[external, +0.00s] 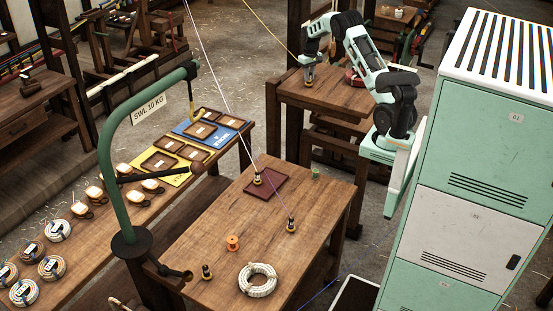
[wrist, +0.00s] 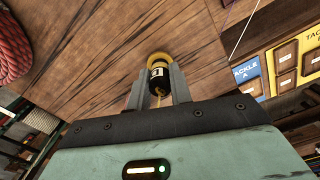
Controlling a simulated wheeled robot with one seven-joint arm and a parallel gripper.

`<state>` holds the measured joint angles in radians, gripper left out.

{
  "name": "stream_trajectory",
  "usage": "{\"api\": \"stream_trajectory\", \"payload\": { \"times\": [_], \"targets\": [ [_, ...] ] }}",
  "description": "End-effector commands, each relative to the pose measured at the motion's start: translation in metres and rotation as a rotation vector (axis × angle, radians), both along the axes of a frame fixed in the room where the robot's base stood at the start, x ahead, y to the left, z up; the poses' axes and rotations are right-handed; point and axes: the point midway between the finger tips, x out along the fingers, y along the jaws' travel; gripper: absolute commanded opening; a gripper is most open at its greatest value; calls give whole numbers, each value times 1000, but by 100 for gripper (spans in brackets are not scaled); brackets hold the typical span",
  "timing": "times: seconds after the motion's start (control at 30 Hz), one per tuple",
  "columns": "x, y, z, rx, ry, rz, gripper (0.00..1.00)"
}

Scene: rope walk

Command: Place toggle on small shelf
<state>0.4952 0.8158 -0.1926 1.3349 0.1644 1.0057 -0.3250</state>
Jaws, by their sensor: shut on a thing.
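My gripper (external: 309,80) is low over the wooden top of a small table (external: 345,96) at the back, in the external view. In the wrist view my gripper (wrist: 156,82) is shut on a small black piece (wrist: 156,72) with a pale label and a yellow round end, apparently the toggle. The yellow end points toward the wood. I cannot tell whether it touches the wood. In the external view the held piece is too small to make out. I cannot tell which surface is the small shelf.
A red rope coil (wrist: 12,45) lies near my gripper. The front workbench (external: 215,225) holds a dark red tray (external: 280,184), an orange spool (external: 233,243), a white rope coil (external: 258,279) and several small black-and-brass pieces. A green-white locker (external: 470,180) stands at right, a green hook post (external: 108,150) at left.

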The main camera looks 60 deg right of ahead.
Motion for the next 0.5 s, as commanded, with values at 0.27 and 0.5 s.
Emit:
{"api": "stream_trajectory", "payload": {
  "times": [0.27, 0.5],
  "targets": [
    [0, 0, -2, 0, 0, 0, 43],
    [0, 0, 2, 0, -1, 0, 43]
  ]
}}
